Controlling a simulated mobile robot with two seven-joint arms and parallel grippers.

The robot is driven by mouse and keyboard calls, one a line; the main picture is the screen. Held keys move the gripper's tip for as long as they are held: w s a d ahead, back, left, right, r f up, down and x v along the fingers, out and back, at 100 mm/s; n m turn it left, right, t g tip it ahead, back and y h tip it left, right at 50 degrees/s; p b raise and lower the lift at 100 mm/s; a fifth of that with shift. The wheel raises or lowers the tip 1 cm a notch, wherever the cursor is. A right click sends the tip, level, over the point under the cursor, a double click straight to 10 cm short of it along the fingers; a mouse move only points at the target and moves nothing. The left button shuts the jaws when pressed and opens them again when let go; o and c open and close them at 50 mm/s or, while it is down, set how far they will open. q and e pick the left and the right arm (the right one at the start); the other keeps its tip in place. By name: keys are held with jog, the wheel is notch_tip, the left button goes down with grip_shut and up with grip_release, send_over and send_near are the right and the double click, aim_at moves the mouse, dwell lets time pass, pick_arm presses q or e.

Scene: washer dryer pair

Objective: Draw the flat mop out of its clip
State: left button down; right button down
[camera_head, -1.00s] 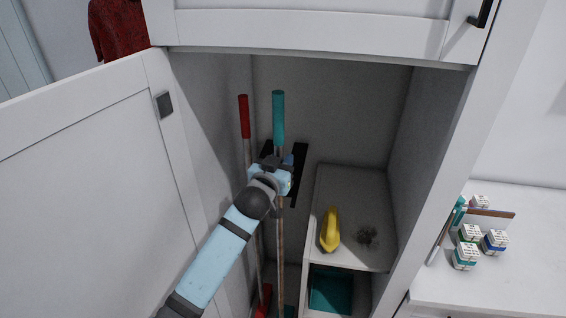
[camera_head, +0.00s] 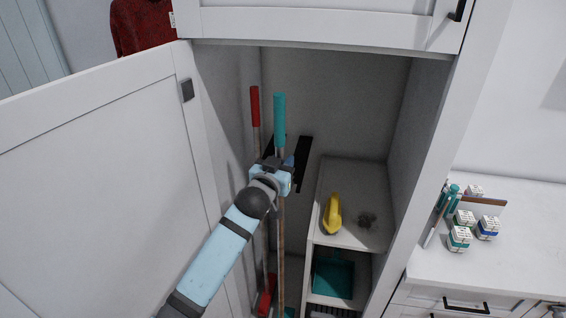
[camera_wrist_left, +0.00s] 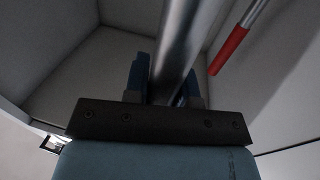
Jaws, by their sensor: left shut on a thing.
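The flat mop appears to be the pole with a teal grip (camera_head: 280,120), upright inside the open tall cupboard. My left gripper (camera_head: 280,166) is shut around its shaft just below the teal grip. The left wrist view shows the metal shaft (camera_wrist_left: 178,45) between the blue fingers. A dark bracket (camera_head: 304,160), seemingly the clip, is on the back wall behind the gripper. The gripper hides part of it, so I cannot tell whether the shaft touches it. The mop's lower end is mostly out of view. My right gripper is not in view.
A red-handled pole (camera_head: 255,108) stands close left of the mop. The cupboard door (camera_head: 100,180) is open at left. To the right, a shelf (camera_head: 350,238) holds a yellow bottle (camera_head: 332,214). A counter (camera_head: 500,265) with small boxes is farther right.

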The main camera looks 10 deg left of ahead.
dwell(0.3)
pick_arm(q)
jog(key=shift+f+b, duration=1.45)
jog(key=shift+f, duration=0.9)
